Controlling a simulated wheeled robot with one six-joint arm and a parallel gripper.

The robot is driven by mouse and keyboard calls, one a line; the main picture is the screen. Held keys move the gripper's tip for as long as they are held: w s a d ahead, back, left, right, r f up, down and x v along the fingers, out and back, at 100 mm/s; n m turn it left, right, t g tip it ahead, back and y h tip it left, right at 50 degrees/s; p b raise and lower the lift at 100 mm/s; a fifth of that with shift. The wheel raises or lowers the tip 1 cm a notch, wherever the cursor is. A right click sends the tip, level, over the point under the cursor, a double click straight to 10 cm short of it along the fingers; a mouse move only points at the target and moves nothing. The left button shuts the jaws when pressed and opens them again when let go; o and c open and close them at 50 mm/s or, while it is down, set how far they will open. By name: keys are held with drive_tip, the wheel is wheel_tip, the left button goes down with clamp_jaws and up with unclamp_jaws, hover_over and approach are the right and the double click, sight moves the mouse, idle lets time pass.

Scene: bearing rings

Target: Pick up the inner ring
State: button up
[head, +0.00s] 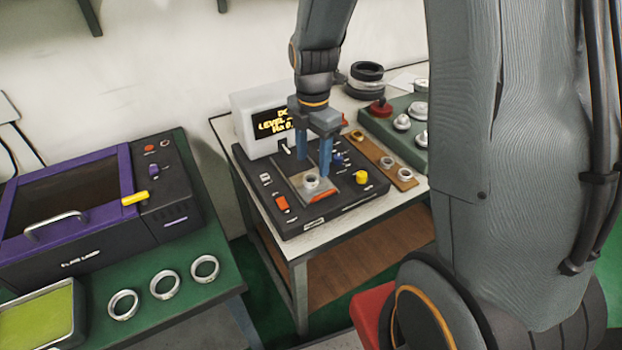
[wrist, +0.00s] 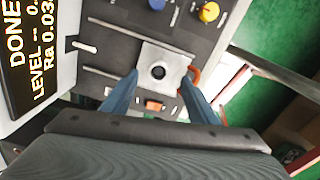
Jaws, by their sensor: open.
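A small silvery inner ring (head: 311,183) sits on a grey plate (head: 325,186) on top of a black machine. In the wrist view the ring (wrist: 158,72) appears from above as a dark round hole with a lighter rim, on the pale square plate (wrist: 172,57). My gripper (head: 313,170) has two blue fingers, is open and empty, and hangs above the machine close to the ring. In the wrist view the gripper (wrist: 158,78) has one fingertip on each side of the ring, apart from it. I cannot tell the exact height of the fingertips.
The black machine (head: 345,207) carries knobs, an orange switch and a screen (head: 272,122) reading DONE. A brown strip (head: 383,163) with small rings lies to its right, beside a green box with knobs (head: 405,135). Larger rings (head: 163,285) lie on the green left bench.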

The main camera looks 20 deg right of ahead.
drive_tip(key=shift+a+f+p, duration=0.15)
drive_tip(key=shift+f+p, duration=0.3)
drive_tip(key=shift+f, duration=0.8)
drive_tip(key=shift+a+f+p, duration=0.1)
drive_tip(key=shift+f+p, duration=0.3)
drive_tip(key=shift+f, duration=0.8)
drive_tip(key=c, duration=1.1)
drive_tip(key=shift+c, duration=0.2)
drive_tip(key=shift+r, duration=0.1)
wheel_tip(320, 180, up, 9)
drive_tip(key=b, duration=0.2)
wheel_tip(320, 180, up, 6)
drive_tip(key=p, duration=0.4)
hover_over(311, 180)
